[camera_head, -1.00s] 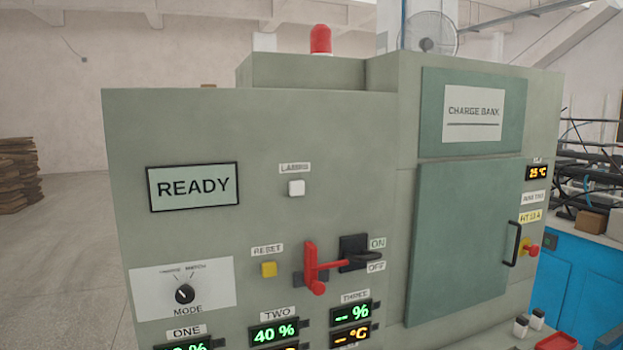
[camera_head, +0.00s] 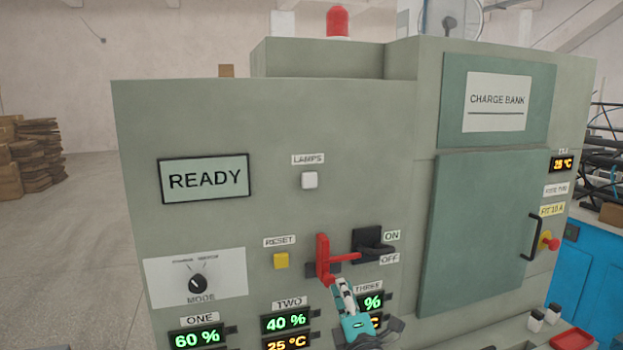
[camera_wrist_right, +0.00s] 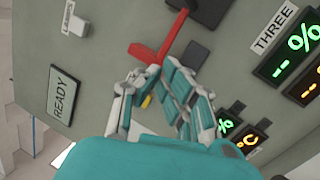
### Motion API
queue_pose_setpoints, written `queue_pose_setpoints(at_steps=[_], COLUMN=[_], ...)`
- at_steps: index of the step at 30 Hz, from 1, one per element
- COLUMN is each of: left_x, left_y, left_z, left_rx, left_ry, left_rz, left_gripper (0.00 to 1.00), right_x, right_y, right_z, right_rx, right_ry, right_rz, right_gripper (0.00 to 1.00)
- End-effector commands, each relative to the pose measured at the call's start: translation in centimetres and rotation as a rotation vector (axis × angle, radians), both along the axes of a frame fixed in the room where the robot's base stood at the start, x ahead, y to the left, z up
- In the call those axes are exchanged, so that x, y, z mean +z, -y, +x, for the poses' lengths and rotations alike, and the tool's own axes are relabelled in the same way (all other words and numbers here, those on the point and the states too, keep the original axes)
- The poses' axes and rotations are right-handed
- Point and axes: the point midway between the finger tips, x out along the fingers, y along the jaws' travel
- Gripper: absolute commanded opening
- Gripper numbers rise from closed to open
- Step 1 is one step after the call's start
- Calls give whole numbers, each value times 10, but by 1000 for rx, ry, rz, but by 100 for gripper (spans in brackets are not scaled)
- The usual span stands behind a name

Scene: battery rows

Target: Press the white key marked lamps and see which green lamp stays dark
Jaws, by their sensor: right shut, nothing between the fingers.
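The white key (camera_head: 309,180) sits under a label reading LAMPS (camera_head: 308,159) on the grey-green panel, right of the READY screen (camera_head: 205,179). The key also shows in the right wrist view (camera_wrist_right: 76,24), at the upper left. My right gripper (camera_head: 341,287), teal and grey, is shut and empty in front of the panel, below the red lever (camera_head: 323,258) and well below and right of the key. In the right wrist view its fingertips (camera_wrist_right: 152,76) appear near the red lever; contact cannot be told. No separate green lamps are discernible. My left gripper is not in view.
Lit displays for ONE (camera_head: 197,337) and TWO (camera_head: 286,321) are below. A door handle (camera_head: 533,238) sticks out at right. The panel around the key is clear.

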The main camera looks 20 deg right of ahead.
Motion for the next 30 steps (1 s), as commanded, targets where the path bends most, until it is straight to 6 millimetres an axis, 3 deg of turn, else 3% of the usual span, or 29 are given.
queue_pose_setpoints(at_steps=[1,6,12,18,30], left_x=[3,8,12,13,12], left_y=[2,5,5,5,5], left_z=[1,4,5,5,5], left_rx=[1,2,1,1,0], left_ry=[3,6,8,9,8], left_rz=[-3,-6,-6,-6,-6], left_gripper=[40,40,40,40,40], right_x=[30,110,178,206,207], right_y=[-2,-10,-20,-26,-26], right_z=[3,3,-7,-14,-13], right_rx=[-10,-68,-151,-196,-201], right_ry=[65,263,440,518,523], right_rz=[-70,-312,-528,-623,-631], right_gripper=[0,0,0,0,0])
